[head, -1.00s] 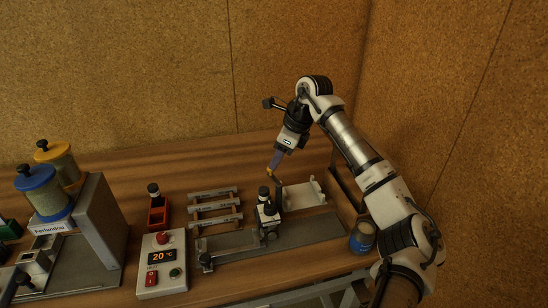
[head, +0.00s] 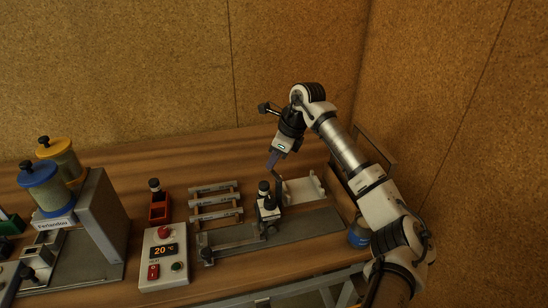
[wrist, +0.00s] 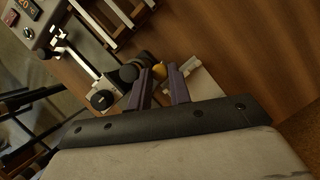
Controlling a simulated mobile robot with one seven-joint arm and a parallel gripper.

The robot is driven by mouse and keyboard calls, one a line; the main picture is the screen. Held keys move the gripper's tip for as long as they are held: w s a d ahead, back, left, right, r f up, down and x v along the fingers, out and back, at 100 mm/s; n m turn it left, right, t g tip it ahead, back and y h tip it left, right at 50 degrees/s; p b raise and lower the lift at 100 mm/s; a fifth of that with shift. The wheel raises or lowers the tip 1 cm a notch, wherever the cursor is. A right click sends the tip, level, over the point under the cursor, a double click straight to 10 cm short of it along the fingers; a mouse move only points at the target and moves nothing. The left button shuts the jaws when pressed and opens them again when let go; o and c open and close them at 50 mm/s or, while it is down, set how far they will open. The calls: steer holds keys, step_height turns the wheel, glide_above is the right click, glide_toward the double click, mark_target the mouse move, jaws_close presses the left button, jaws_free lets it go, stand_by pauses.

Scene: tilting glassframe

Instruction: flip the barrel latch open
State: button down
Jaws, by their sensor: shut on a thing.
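My gripper (head: 272,164) reaches down from the upper right, just behind the black-and-white latch fixture (head: 267,207). In the wrist view its two purple fingers (wrist: 161,76) are close together on a small yellow knob (wrist: 159,70), which shows between the fingertips. In the head view a thin dark upright piece (head: 278,186) stands below the fingertips, and the yellow knob is not clearly visible. The fixture's black round knobs (wrist: 102,100) lie left of the fingers in the wrist view. Which part is the barrel itself is too small to tell.
A white bracket (head: 303,190) is right of the fixture. A rack of rods (head: 215,199), a red holder (head: 159,212) and a control box (head: 164,258) stand to the left. A blue can (head: 358,236) is partly behind my arm. The table behind is clear.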

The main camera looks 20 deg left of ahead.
steer(key=shift+w+d+m+t+b, duration=0.15)
steer(key=shift+d+m+t+b, duration=0.15)
steer(key=shift+m+b, duration=0.5)
steer(key=shift+w+d+m+t+b, duration=0.2)
steer(key=shift+m+t+b, duration=0.2)
steer(key=shift+m+b, duration=0.4)
steer(key=c, duration=1.3)
jaws_free()
steer(key=shift+r, duration=0.1)
steer(key=b+v, duration=0.3)
steer(key=v, duration=1)
steer(key=shift+r, duration=0.35)
